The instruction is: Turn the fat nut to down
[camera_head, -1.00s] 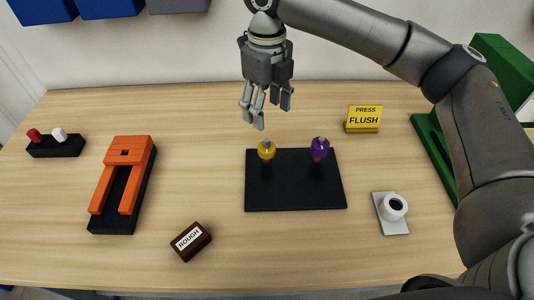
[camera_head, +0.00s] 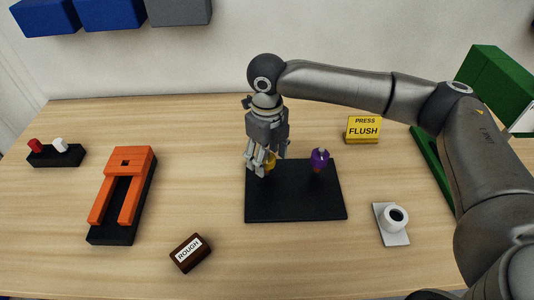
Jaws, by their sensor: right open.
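A yellow nut (camera_head: 271,160) stands on a post at the back left of a black board (camera_head: 295,205). A purple nut (camera_head: 319,158) stands on the board to its right. I cannot tell for certain which one is the fat nut. My right gripper (camera_head: 264,169) points down at the yellow nut with open fingers. Its fingers hide much of the yellow nut, and whether they touch it is unclear. The purple nut is in plain view, apart from the gripper. My left gripper is out of view.
A brown "ROUGH" block (camera_head: 189,253), an orange fork-shaped piece (camera_head: 137,165) and a black switch base (camera_head: 55,157) are to the left. The front middle table is clear.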

